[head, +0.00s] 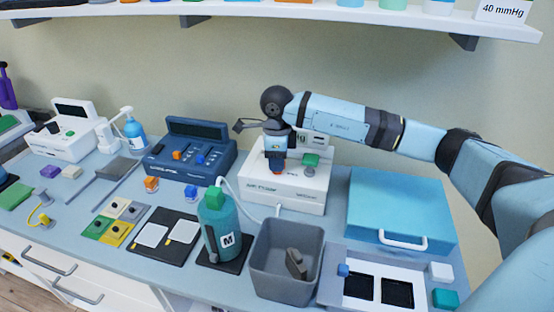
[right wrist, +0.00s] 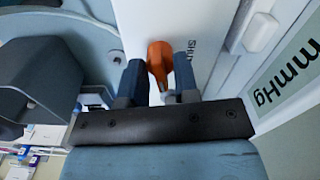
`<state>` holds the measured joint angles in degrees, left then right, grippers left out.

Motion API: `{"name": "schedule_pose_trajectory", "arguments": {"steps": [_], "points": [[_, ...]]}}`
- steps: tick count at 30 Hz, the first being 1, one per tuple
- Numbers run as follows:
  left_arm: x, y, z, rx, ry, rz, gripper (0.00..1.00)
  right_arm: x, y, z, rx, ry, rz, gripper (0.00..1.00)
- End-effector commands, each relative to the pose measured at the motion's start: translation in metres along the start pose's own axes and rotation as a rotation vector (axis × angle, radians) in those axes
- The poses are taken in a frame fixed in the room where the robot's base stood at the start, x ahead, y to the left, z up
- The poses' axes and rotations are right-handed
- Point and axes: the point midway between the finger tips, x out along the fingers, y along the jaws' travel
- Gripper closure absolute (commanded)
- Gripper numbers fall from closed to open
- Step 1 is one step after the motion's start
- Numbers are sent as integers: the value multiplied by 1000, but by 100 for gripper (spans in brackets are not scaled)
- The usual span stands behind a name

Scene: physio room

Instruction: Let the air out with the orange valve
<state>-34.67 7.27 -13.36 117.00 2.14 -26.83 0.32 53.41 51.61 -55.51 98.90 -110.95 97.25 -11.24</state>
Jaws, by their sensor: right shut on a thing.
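The orange valve (right wrist: 158,58) shows in the right wrist view between the two dark fingers of my right gripper (right wrist: 158,80). It sits on a white box-shaped device (head: 292,187) with print on its front, at the middle back of the counter in the head view. My right gripper (head: 277,160) points down at the top of this device and is shut on the valve. In the head view the fingers and arm hide most of the valve. My left gripper is not in view.
A green knob (head: 311,160) is close to the right of my gripper. A blue device (head: 190,155) stands to the left, a blue case (head: 402,205) to the right. A green bottle (head: 218,225) and grey bin (head: 288,265) stand in front. A shelf (head: 330,14) hangs above.

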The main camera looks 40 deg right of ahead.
Motion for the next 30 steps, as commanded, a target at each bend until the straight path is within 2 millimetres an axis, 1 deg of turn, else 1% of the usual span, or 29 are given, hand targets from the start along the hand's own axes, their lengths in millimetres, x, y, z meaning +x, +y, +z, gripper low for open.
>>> {"name": "schedule_pose_trajectory", "arguments": {"steps": [4, 5, 6, 14, 17, 20, 30], "points": [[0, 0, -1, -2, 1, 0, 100, -1, -1, 0, 0, -1, -2, 95], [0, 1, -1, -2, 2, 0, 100, -1, -1, 0, 0, -1, -2, 69], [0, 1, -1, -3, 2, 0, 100, -1, -1, 0, 0, -1, -2, 64], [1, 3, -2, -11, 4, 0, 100, -1, 0, 0, 0, -1, -1, 64], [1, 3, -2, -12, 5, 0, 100, -6, -1, 0, 0, -1, -2, 64], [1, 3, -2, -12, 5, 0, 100, -20, -1, 0, 0, -3, -4, 64], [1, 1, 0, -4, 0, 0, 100, -96, -1, 0, -1, -3, -4, 64]]}}
